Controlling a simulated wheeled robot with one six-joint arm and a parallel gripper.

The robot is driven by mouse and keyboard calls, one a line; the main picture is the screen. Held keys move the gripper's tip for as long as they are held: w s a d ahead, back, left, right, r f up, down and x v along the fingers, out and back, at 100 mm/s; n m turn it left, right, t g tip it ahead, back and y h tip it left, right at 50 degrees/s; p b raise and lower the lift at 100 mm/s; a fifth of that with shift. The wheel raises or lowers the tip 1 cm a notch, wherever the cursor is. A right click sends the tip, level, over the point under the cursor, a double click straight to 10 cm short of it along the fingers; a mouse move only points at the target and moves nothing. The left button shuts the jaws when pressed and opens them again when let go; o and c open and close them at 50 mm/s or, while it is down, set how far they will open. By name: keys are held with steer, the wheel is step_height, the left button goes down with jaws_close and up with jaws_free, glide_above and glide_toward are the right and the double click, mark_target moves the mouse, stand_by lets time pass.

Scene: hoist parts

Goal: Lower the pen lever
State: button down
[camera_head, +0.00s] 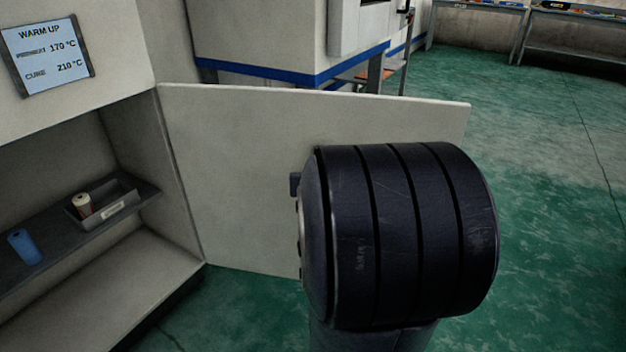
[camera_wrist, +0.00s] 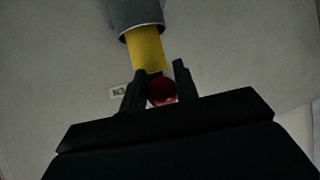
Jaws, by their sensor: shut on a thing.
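In the wrist view my gripper (camera_wrist: 160,67) has its two dark fingers closed on either side of a red ball knob (camera_wrist: 162,92). A yellow shaft (camera_wrist: 146,50) runs beyond the knob into a grey cylinder (camera_wrist: 136,13); I take these as the pen lever. A small white label (camera_wrist: 118,92) beside the left finger is partly covered, and its letters look upside down, like "EN". In the camera_head view neither the gripper nor the lever shows; my own dark arm joint fills the middle right.
A pale open door panel (camera_head: 235,170) stands behind my arm. At left, a cabinet shelf (camera_head: 60,245) holds a grey bin (camera_head: 118,200) with a spool and a blue cylinder (camera_head: 24,247). A "WARM UP" sign (camera_head: 46,58) hangs above. Green floor (camera_head: 550,250) is clear at right.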

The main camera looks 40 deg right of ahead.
stand_by(0.8)
steer(key=c, duration=1.4)
jaws_free()
steer(key=shift+o, duration=0.2)
steer(key=p+v, duration=0.5)
steer(key=v, duration=0.5)
steer(key=shift+s+a+r+p, duration=0.2)
steer(key=shift+s+r+p, duration=0.05)
steer(key=shift+p, duration=0.15)
steer(key=shift+f, duration=0.1)
steer(key=b+x, duration=0.5)
steer(key=x, duration=0.4)
steer(key=shift+d+f, duration=0.1)
steer(key=shift+f, duration=0.1)
steer(key=shift+w+d+f+b, duration=0.2)
steer(key=shift+w+d+b, duration=0.2)
steer(key=shift+w+b, duration=0.15)
steer(key=shift+w, duration=0.1)
